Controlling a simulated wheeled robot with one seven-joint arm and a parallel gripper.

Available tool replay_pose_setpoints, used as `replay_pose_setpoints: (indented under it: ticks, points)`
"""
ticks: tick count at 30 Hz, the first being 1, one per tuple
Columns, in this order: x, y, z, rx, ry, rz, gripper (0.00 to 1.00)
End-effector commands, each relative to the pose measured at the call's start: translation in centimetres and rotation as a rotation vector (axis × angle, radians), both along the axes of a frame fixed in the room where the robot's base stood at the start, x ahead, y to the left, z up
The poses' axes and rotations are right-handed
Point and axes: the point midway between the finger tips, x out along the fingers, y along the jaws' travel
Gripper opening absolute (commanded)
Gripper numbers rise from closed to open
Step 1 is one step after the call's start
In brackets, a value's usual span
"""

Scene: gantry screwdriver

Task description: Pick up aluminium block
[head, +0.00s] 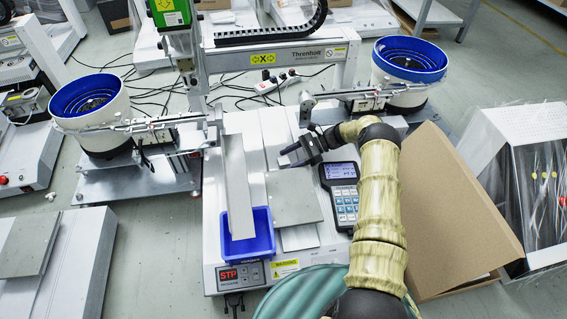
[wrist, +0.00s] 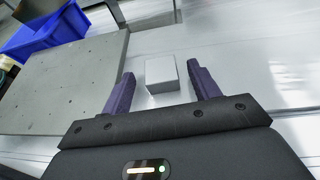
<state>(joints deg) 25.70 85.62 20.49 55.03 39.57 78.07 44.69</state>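The aluminium block (wrist: 161,75) is a small, pale silver cuboid on a light, smooth surface in the wrist view. My gripper (wrist: 160,79) is open, with one dark purple finger on each side of the block. Gaps show between the block and both fingers, so nothing is held. In the head view my gripper (head: 288,157) is low over the white machine base (head: 258,142), just beyond the grey metal plate (head: 290,200).
A blue bin (head: 263,238) stands left of the plate, with a long pale bar (head: 238,185) reaching into it. A keypad controller (head: 343,190) lies right of the plate. The gantry column (head: 196,75) and feeder rails (head: 345,92) stand behind. A cardboard box (head: 450,215) is at right.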

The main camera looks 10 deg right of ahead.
Motion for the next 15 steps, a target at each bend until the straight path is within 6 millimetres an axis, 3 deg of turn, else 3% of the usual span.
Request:
replay_pose_setpoints:
  ticks: [1,7,15]
  points:
    - [0.00,-0.07,0.00,0.000,0.000,-0.001,0.52]
    - [0.00,-0.12,0.00,-0.001,0.000,-0.001,0.12]
    - [0.01,-0.07,0.10,0.000,0.000,-0.001,0.11]
